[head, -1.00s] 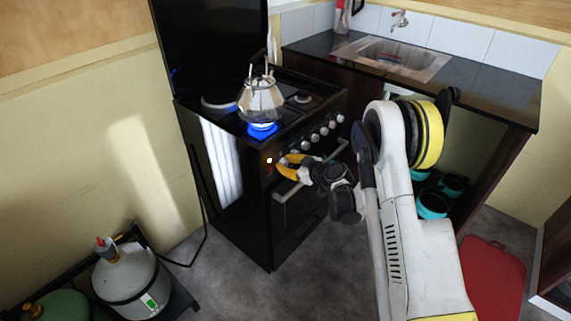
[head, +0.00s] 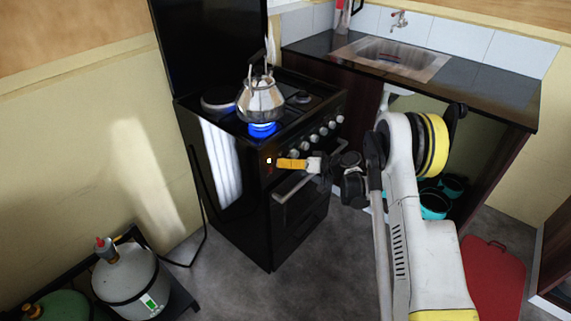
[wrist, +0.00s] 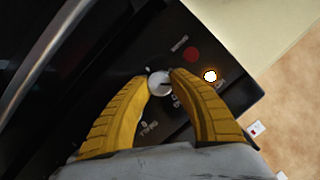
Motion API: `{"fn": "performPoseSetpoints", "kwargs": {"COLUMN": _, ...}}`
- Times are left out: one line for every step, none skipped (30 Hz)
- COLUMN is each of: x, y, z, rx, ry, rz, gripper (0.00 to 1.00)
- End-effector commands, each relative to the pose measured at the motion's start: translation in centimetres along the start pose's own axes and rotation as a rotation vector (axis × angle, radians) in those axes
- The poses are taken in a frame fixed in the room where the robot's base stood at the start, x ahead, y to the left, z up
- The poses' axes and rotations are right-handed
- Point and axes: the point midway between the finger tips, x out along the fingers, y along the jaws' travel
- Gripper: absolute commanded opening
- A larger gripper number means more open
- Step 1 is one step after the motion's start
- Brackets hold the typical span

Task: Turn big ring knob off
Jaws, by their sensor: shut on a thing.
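The black stove (head: 230,190) has a row of silver knobs (head: 314,139) along its front panel. In the wrist view my gripper (wrist: 160,80) is shut on a round silver knob (wrist: 159,84), one fingertip on each side. The lettering around this knob is too small to read surely. In the head view my gripper hides this knob.
A red button (wrist: 191,54) and a glowing light (wrist: 210,76) are beside the held knob. The oven door handle (head: 292,187) runs just below my gripper. A counter with a sink (head: 390,58) stands right of the stove. A gas cylinder (head: 130,278) is at the lower left.

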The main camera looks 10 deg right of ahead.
Motion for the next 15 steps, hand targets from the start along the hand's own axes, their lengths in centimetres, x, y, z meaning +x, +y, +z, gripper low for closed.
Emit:
{"fn": "performPoseSetpoints", "kwargs": {"x": 0.04, "y": 0.07, "z": 0.06, "rx": 0.038, "ry": -0.003, "rz": -0.018, "gripper": 0.00}}
{"fn": "performPoseSetpoints", "kwargs": {"x": 0.03, "y": 0.09, "z": 0.06, "rx": 0.064, "ry": -0.004, "rz": -0.028, "gripper": 0.00}}
{"fn": "performPoseSetpoints", "kwargs": {"x": 0.01, "y": 0.08, "z": 0.06, "rx": 0.099, "ry": -0.005, "rz": -0.043, "gripper": 0.00}}
{"fn": "performPoseSetpoints", "kwargs": {"x": 0.01, "y": 0.09, "z": 0.07, "rx": 0.126, "ry": -0.007, "rz": -0.055, "gripper": 0.00}}
{"fn": "performPoseSetpoints", "kwargs": {"x": 0.02, "y": 0.14, "z": 0.07, "rx": 0.152, "ry": -0.008, "rz": -0.065, "gripper": 0.00}}
{"fn": "performPoseSetpoints", "kwargs": {"x": 0.02, "y": 0.13, "z": 0.07, "rx": 0.187, "ry": -0.010, "rz": -0.080, "gripper": 0.00}}
{"fn": "performPoseSetpoints", "kwargs": {"x": 0.01, "y": 0.12, "z": 0.05, "rx": 0.213, "ry": -0.011, "rz": -0.092, "gripper": 0.00}}
{"fn": "performPoseSetpoints", "kwargs": {"x": 0.02, "y": 0.15, "z": 0.05, "rx": 0.239, "ry": -0.012, "rz": -0.102, "gripper": 0.00}}
{"fn": "performPoseSetpoints", "kwargs": {"x": 0.04, "y": 0.14, "z": 0.07, "rx": 0.274, "ry": -0.014, "rz": -0.118, "gripper": 0.00}}
{"fn": "performPoseSetpoints", "kwargs": {"x": 0.05, "y": 0.13, "z": 0.08, "rx": 0.300, "ry": -0.015, "rz": -0.129, "gripper": 0.00}}
{"fn": "performPoseSetpoints", "kwargs": {"x": 0.05, "y": 0.14, "z": 0.08, "rx": 0.325, "ry": -0.016, "rz": -0.139, "gripper": 0.00}}
{"fn": "performPoseSetpoints", "kwargs": {"x": 0.06, "y": 0.13, "z": 0.08, "rx": 0.359, "ry": -0.018, "rz": -0.154, "gripper": 0.00}}
{"fn": "performPoseSetpoints", "kwargs": {"x": 0.06, "y": 0.13, "z": 0.10, "rx": 0.384, "ry": -0.019, "rz": -0.165, "gripper": 0.00}}
{"fn": "performPoseSetpoints", "kwargs": {"x": 0.07, "y": 0.14, "z": 0.12, "rx": 0.408, "ry": -0.021, "rz": -0.175, "gripper": 0.00}}
{"fn": "performPoseSetpoints", "kwargs": {"x": 0.06, "y": 0.14, "z": 0.09, "rx": 0.440, "ry": -0.021, "rz": -0.188, "gripper": 0.00}}
